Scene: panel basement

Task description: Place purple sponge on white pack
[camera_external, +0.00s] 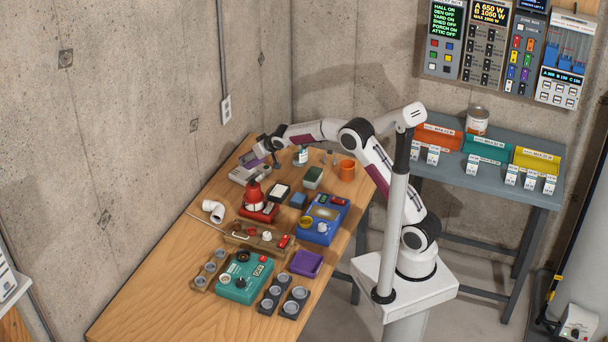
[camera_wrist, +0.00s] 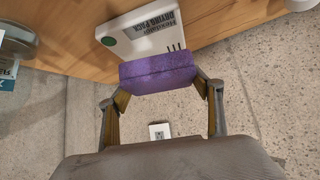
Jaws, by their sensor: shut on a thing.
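The purple sponge (camera_wrist: 158,72) is a small block between the two fingertips of my gripper (camera_wrist: 161,88) in the wrist view. My gripper is shut on it at both ends. The white pack (camera_wrist: 140,38), lettered as a drying pack with a green dot, lies on the wooden table just beyond the sponge. The sponge overlaps the pack's near edge in this view; I cannot tell whether they touch. In the external view my gripper (camera_external: 262,154) is at the table's far end, over the white pack (camera_external: 244,174), which is partly hidden.
A red device (camera_external: 254,201) and a white pipe elbow (camera_external: 213,210) stand nearer on the table (camera_external: 150,290). A bottle (camera_external: 300,157), a green-grey box (camera_external: 313,177) and an orange mug (camera_external: 347,170) stand to the right. The concrete wall (camera_external: 130,110) is close behind the table.

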